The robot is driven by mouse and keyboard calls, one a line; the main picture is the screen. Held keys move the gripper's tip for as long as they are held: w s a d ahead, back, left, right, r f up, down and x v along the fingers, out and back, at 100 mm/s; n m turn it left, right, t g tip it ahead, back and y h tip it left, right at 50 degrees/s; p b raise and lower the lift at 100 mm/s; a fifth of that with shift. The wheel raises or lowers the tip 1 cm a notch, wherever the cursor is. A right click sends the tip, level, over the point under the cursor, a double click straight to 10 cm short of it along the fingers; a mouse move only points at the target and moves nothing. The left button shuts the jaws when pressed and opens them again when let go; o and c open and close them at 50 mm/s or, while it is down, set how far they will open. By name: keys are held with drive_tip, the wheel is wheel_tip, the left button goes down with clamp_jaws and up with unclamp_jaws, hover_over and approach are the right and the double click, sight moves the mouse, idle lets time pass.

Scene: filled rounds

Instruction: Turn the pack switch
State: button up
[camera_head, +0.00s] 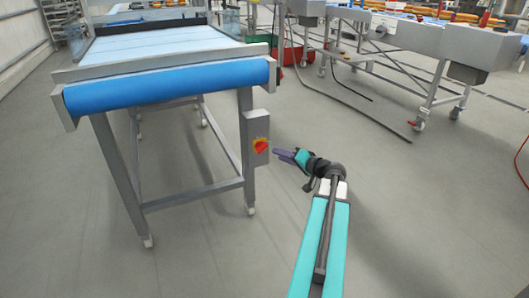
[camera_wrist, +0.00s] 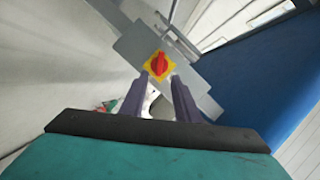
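The pack switch (camera_head: 261,146) is a red knob on a yellow plate, fixed to a grey box (camera_head: 256,126) on the conveyor's right front leg. In the wrist view the red knob (camera_wrist: 159,64) shows ahead of and between my fingers, turned diagonally in the picture, and the grey box (camera_wrist: 133,47) lies around it. My gripper (camera_head: 277,152) is just to the right of the switch in the head view. In the wrist view its two dark purple fingers (camera_wrist: 158,88) are apart with nothing held between them. I cannot tell whether the fingertips touch the knob.
The conveyor (camera_head: 165,87) with its blue belt end stands at the left on metal legs. Another conveyor line (camera_head: 440,60) with orange goods stands at the back right. Dark cables (camera_head: 350,105) lie on the floor. The grey floor at the right is otherwise clear.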

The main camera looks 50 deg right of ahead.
sight(264, 149)
drive_tip(key=b+x, duration=0.2)
drive_tip(key=x, duration=0.8)
drive_tip(key=shift+w, duration=0.15)
drive_tip(key=shift+c, duration=0.2)
clamp_jaws()
